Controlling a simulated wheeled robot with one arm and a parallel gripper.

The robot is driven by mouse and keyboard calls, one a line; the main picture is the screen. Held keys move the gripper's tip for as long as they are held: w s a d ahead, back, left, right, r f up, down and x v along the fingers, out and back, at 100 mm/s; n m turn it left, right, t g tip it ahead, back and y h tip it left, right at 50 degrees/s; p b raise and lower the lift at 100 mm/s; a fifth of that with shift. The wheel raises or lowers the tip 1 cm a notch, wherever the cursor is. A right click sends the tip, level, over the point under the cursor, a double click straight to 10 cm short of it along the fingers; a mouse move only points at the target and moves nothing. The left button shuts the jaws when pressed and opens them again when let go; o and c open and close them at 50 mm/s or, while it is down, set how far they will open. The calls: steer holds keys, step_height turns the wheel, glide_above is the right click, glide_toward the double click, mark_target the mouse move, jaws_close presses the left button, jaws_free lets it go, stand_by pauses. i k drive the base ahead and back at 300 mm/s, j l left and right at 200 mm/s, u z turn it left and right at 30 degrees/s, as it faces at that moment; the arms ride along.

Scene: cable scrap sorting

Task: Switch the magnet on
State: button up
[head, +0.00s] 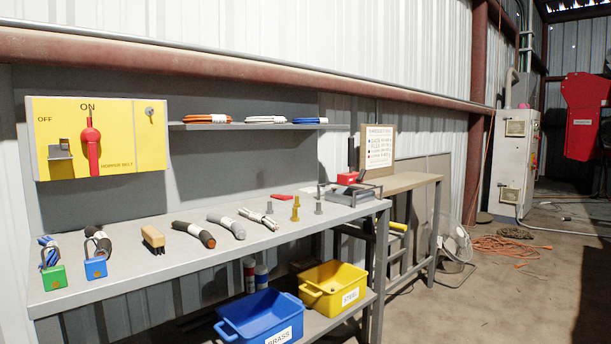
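No part in view is plainly labelled as the magnet. A red block with an upright black handle (351,155) stands by the dark metal tray (368,198) at the right end of the bench; I cannot tell whether it is the magnet. A yellow control box (126,160) hangs on the wall at the left. Its red lever (91,148) points up to the word ON, with OFF at the left, and its label reads HOPPER BELT. A small key switch or knob (149,112) sits at its upper right. My gripper is not in view.
The grey bench (200,262) carries a green padlock (53,278), a blue padlock (95,267), a brush (153,239), cable pieces (226,226) and small metal parts. A blue BRASS bin (240,322) and a yellow bin (333,285) sit below. Orange cable (508,247) lies on the floor.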

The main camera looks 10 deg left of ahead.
mark_target(360, 178)
steer(key=u, duration=0.25)
steer(key=i+l, duration=0.1)
steer(key=i, duration=0.35)
steer(key=i+l, duration=0.15)
steer(key=i, duration=0.35)
